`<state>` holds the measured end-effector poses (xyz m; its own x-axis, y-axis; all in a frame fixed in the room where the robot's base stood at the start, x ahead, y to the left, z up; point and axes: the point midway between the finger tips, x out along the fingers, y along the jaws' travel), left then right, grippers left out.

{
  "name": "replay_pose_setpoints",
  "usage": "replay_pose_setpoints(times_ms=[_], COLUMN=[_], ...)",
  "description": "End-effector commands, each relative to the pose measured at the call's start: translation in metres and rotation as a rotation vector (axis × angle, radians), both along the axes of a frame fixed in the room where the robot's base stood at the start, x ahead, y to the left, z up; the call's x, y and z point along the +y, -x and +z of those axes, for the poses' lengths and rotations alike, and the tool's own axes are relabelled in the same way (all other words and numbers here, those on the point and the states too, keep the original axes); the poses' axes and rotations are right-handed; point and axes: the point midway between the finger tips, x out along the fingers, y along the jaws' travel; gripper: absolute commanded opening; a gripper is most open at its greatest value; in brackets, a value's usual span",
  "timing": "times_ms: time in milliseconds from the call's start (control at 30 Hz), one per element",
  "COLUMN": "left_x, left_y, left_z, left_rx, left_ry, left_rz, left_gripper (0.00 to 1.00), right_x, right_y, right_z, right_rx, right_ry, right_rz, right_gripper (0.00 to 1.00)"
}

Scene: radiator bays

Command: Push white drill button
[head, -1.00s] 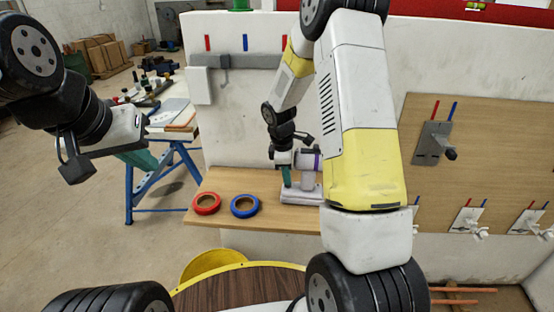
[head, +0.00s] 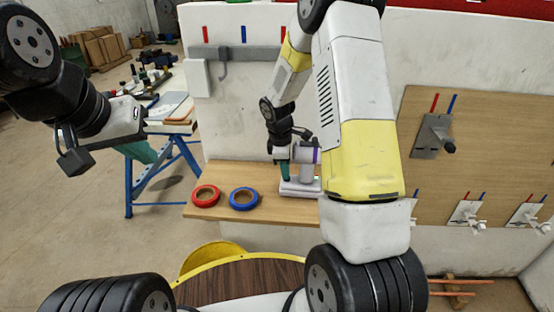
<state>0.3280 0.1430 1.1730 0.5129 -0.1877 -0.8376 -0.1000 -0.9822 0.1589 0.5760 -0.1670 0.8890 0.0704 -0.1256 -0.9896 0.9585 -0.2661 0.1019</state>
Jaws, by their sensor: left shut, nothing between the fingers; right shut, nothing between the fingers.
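The white drill (head: 306,172) stands upright on the wooden shelf, with a white base, a grey-white handle and a purple band near its top. Its right side is partly hidden behind my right arm. My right gripper (head: 285,178) has shut green fingers pointing down at the drill's left side, close to the base. I cannot tell whether they touch it, and the button cannot be made out. My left gripper (head: 143,152) is shut and empty, with green fingers, held at the left in front of the blue trestle, well away from the drill.
Red tape (head: 205,195) and blue tape (head: 243,198) rolls lie on the wooden shelf (head: 225,175) left of the drill. A round brown table (head: 240,285) with a yellow rim and a yellow bucket (head: 208,255) stand in front. Valve fittings (head: 467,214) line the right wall board.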

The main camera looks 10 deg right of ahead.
Motion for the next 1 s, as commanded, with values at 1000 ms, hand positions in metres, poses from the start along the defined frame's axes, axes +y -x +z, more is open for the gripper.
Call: replay_pose_setpoints(times_ms=[1000], left_x=[0.0], left_y=[0.0], left_z=[0.0], left_rx=[0.0], left_ry=[0.0], left_rz=[0.0], left_gripper=[0.0], right_x=[0.026], right_y=[0.008], right_z=[0.131], right_rx=[-0.005], right_ry=[0.0], right_rz=[0.001], right_gripper=[0.0])
